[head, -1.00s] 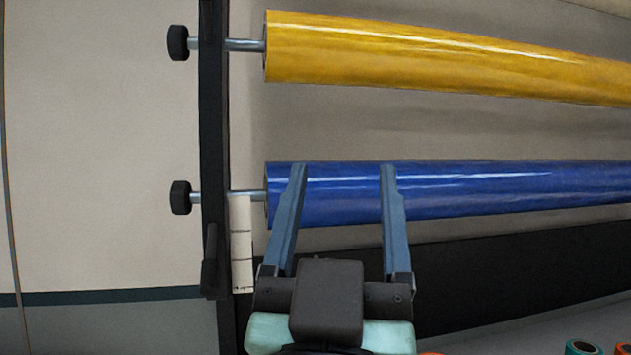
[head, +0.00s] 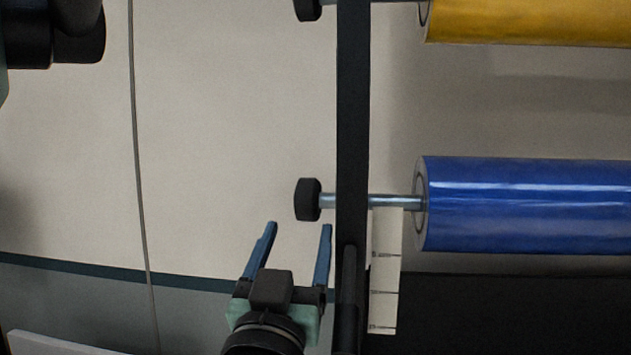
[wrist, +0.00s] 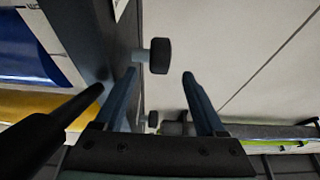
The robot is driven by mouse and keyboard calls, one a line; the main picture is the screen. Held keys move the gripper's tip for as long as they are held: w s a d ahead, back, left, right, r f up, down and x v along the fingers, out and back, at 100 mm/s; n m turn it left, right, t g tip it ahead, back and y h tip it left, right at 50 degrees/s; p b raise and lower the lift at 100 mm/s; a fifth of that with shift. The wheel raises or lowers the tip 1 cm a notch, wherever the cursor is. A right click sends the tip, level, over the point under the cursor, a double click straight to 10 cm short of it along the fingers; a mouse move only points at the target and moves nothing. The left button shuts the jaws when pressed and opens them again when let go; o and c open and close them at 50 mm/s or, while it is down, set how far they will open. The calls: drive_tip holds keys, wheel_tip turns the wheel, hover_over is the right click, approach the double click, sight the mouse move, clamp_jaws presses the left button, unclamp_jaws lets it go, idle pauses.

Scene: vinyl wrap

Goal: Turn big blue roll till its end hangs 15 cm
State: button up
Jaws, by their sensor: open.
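The big blue roll (head: 530,205) lies level on a steel shaft at the right of the head view. Its left end shows, and its right part runs out of the picture. I see no loose end hanging below it. The shaft passes through a dark upright post and ends in a black knob (head: 308,199). The knob also shows in the wrist view (wrist: 160,56), ahead of the fingers. My gripper (head: 299,226) is open and empty, below and left of the knob. Its right fingertip looks close to the knob; I cannot tell the depth gap.
The dark post (head: 353,120) stands just right of my gripper. A white strip with marks (head: 384,290) hangs beside it. The yellow roll (head: 530,20) is above the blue one. Plain wall lies left, with a thin cable (head: 137,160) down it.

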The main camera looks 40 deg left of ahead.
sight(311, 184)
drive_tip(key=shift+w+a+r, duration=0.15)
drive_tip(key=shift+w+r, duration=0.1)
drive_tip(key=shift+r, duration=0.1)
drive_tip(key=p+x, duration=0.4)
drive_tip(key=x, duration=0.6)
drive_tip(key=shift+w+a+r, duration=0.1)
drive_tip(key=shift+w+r, duration=0.1)
drive_tip(key=shift+w+a+r, duration=0.1)
drive_tip(key=shift+w+a, duration=0.2)
drive_tip(key=shift+w, duration=0.15)
drive_tip(key=shift+c, duration=0.3)
drive_tip(key=shift+p, duration=0.3)
clamp_jaws()
